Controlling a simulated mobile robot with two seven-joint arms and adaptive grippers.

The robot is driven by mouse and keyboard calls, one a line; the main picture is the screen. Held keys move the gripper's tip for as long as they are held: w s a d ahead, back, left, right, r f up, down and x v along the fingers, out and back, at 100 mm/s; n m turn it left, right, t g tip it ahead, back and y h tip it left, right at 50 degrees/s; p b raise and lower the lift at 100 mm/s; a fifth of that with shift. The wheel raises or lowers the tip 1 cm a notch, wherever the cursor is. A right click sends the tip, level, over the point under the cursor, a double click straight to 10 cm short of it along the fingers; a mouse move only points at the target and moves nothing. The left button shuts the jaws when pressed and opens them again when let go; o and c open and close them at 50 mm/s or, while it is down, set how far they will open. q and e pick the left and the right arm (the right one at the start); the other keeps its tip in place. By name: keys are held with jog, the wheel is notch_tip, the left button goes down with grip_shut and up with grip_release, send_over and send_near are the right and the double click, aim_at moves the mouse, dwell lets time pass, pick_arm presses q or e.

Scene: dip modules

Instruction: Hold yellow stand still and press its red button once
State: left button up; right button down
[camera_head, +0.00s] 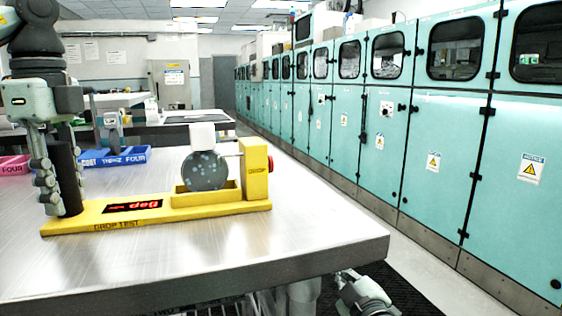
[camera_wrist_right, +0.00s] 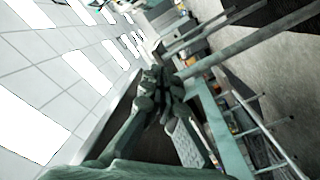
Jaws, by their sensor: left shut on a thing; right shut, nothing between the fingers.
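The yellow stand (camera_head: 155,216) lies along the steel table near its front edge, with a red-lit display (camera_head: 132,206) on its base. A grey speckled disc (camera_head: 205,171) sits in its trough. Its red button (camera_head: 271,163) shows on the right side of the upright yellow block. My left gripper (camera_head: 62,190) is shut around the black post (camera_head: 70,180) at the stand's left end. My right gripper (camera_head: 362,297) is below the table's front edge, apart from the stand. Its fingers are closed and empty in the right wrist view (camera_wrist_right: 160,85).
A blue bin (camera_head: 118,157) and a pink bin (camera_head: 14,166) stand behind the stand at left. The table's right part (camera_head: 325,225) is bare. Teal cabinets (camera_head: 430,150) line the right side beyond an aisle.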

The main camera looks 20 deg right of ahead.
aim_at(270, 164)
jog(key=w+r+n+t+y, duration=0.1)
jog(key=w+r+n+y, duration=0.3)
jog(key=r+n+y, duration=0.5)
jog(key=w+r+n+t+y, duration=0.1)
jog(key=w+r+n+y, duration=0.3)
jog(key=r+n+y, duration=0.5)
jog(key=s+r+n+g+y, duration=0.1)
jog(key=s+r+n+g, duration=0.3)
jog(key=n+g, duration=0.6)
jog(key=s+d+r+n+g+y, duration=0.1)
jog(key=s+r+n+g, duration=0.2)
jog(key=s+n+g, duration=0.5)
jog(key=n+g, duration=0.1)
jog(key=n, duration=0.8)
jog(key=shift+s+d+r+n+g, duration=0.2)
jog(key=shift+r+n+g, duration=0.2)
jog(key=shift+a, duration=0.1)
jog(key=a, duration=1.4)
jog(key=shift+w, duration=0.2)
